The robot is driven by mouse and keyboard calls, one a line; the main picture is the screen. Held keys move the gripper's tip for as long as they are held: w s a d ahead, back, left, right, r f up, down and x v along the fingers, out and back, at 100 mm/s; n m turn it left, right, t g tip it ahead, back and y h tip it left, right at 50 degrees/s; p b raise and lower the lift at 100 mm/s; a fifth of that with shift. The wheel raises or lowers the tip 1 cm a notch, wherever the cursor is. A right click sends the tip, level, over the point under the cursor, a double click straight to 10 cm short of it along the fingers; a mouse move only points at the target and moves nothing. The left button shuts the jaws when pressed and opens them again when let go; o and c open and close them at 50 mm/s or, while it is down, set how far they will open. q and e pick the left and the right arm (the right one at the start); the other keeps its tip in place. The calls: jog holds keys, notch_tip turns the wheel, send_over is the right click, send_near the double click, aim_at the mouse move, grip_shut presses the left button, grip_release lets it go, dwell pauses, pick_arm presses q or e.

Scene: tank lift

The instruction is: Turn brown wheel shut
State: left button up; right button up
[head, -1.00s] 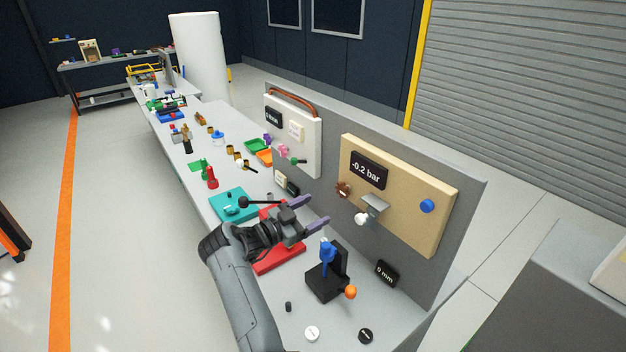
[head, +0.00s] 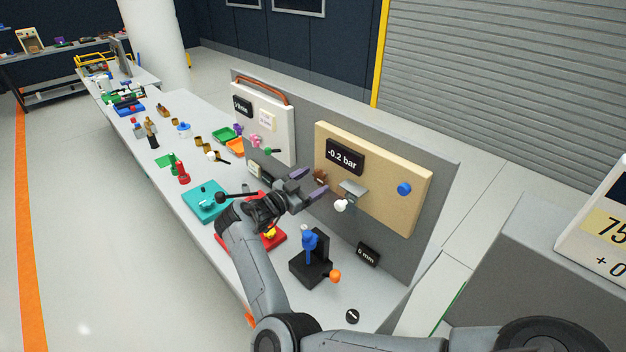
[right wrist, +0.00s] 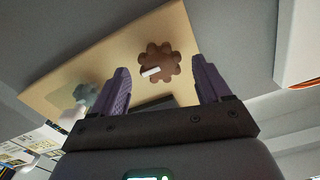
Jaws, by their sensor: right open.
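The brown wheel (head: 320,177) is a small lobed knob on the left part of the tan panel (head: 400,212), below the "-0.2 bar" display (head: 345,157). In the right wrist view the wheel (right wrist: 165,58) shows whole, with a white mark on it pointing to the lower left. My right gripper (head: 308,183) is open, its purple fingers pointing at the panel just in front of the wheel. In the wrist view the wheel appears between the two fingertips (right wrist: 160,66), with no visible contact. My left gripper is not in view.
A grey shelf (head: 353,188) and white knob (head: 341,205) sit right of the wheel, and a blue knob (head: 404,189) farther right. A black stand with a blue part (head: 310,241) is below. A teal block (head: 205,201) lies left of my arm.

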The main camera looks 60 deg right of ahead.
jog(key=shift+s+d, duration=0.1)
jog(key=shift+d, duration=0.3)
jog(key=c, duration=1)
jog(key=shift+f+m+b, duration=0.15)
jog(key=shift+m+b, duration=0.25)
jog(key=shift+b, duration=0.25)
jog(key=shift+c, duration=0.2)
jog(key=m+b, duration=1.3)
jog(key=b, duration=0.5)
jog(key=shift+s+f+m+b, duration=0.1)
jog(key=shift+f+m+b, duration=0.05)
jog(key=shift+m+b, duration=1.4)
jog(key=shift+m, duration=0.05)
jog(key=shift+r+m+b, duration=0.2)
jog(key=shift+m+b, duration=0.25)
jog(key=shift+m, duration=0.15)
